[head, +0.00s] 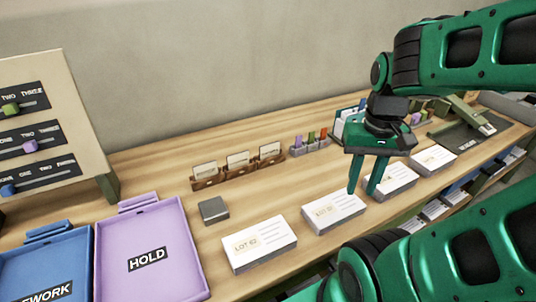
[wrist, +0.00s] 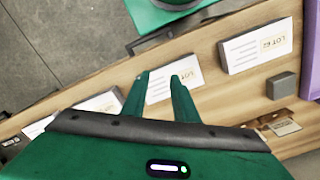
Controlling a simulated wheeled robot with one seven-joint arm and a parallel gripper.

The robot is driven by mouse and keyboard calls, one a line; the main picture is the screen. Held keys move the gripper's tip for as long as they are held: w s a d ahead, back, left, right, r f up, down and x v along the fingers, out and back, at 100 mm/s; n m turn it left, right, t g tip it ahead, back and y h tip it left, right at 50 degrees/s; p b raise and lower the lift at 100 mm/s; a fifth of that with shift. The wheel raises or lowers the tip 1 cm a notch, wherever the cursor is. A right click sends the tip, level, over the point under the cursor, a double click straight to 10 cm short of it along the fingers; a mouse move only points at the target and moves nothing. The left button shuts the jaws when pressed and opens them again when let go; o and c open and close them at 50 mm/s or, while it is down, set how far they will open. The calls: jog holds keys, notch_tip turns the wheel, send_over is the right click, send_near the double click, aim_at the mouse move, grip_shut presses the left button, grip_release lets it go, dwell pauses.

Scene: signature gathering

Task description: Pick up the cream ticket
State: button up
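Cream labels sit on the white card stacks. One is on the nearest stack, LOT 62 (head: 258,243), and that stack also shows in the wrist view (wrist: 257,46). A second stack (head: 333,211) has a cream label at its left; I cannot tell which cream piece is the ticket. My gripper (head: 362,191) is open and empty, pointing down above the gap between the second stack and a third stack (head: 401,184). In the wrist view, the fingertips (wrist: 158,77) are apart in front of a LOT stack (wrist: 187,72), partly hidden by a finger.
Wooden holders with cream cards (head: 237,160) stand behind the stacks. A small grey block (head: 213,210) lies nearby. A purple HOLD tray (head: 165,218) and a blue tray (head: 30,263) are at the left. A fourth stack (head: 433,159) lies to the right.

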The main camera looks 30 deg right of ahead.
jog(key=r+n, duration=0.1)
jog(key=n, duration=2.3)
send_near(269, 144)
jog(key=shift+d+f, duration=0.2)
notch_tip(269, 144, down, 10)
jog(key=shift+a, duration=0.15)
jog(key=shift+c, duration=0.4)
grip_shut()
